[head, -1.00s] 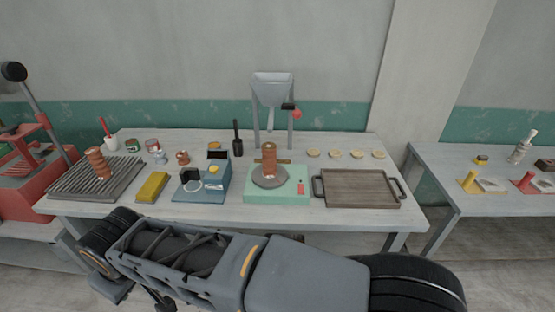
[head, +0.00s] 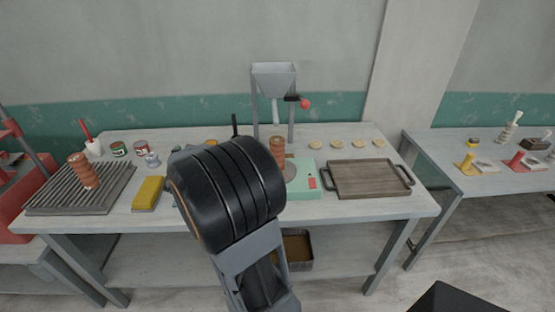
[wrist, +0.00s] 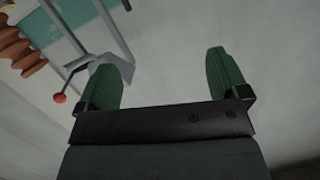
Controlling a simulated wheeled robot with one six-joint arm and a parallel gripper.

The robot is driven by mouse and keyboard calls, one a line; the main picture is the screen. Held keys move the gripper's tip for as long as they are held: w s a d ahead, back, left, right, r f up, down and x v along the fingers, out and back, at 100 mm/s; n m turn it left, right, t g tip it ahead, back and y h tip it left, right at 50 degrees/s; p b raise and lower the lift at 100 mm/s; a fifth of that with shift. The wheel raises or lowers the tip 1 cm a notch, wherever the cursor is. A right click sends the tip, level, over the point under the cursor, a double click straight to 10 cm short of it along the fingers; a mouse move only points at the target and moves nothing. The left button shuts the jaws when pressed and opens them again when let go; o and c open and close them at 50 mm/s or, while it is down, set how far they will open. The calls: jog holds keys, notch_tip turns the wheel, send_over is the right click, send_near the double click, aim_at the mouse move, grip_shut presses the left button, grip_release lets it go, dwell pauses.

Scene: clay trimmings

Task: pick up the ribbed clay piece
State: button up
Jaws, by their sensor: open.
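In the wrist view, part of a brown ribbed piece (wrist: 20,52) shows at the upper left edge. My gripper (wrist: 165,82) is open, its two green fingers apart with nothing between them. It is clear of the ribbed piece, which lies outside the fingers to the left. The head view does not show the fingers.
A grey hopper stand (head: 274,78) with a red-knobbed lever (head: 305,104) rises behind the device. A wooden tray (head: 368,180) lies to its right, with several pale discs behind. A yellow block (head: 148,193) sits right of the rack. My arm hides the blue device's area.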

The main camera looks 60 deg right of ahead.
jog(key=s+d+f+m+g+h, duration=0.4)
jog(key=s+d+g+h, duration=0.15)
jog(key=d, duration=0.25)
jog(key=m+g+h, duration=0.1)
jog(key=m+g, duration=0.2)
jog(key=g, duration=0.4)
send_near(277, 143)
jog(key=w+a+f, duration=0.1)
jog(key=w+f, duration=0.1)
jog(key=shift+s+d+r+p, duration=0.1)
jog(key=shift+s+d+p, duration=0.3)
jog(key=shift+d, duration=1.75)
jog(key=shift+s+d+f+p, duration=0.1)
jog(key=shift+s+d+p, duration=0.35)
jog(key=shift+d, duration=1.65)
jog(key=shift+s+d+r+p, duration=0.1)
jog(key=shift+s+d+p, duration=0.3)
jog(key=shift+d, duration=1.75)
jog(key=shift+w, duration=0.15)
jog(key=c, duration=1.7)
jog(key=shift+r, duration=0.1)
grip_shut()
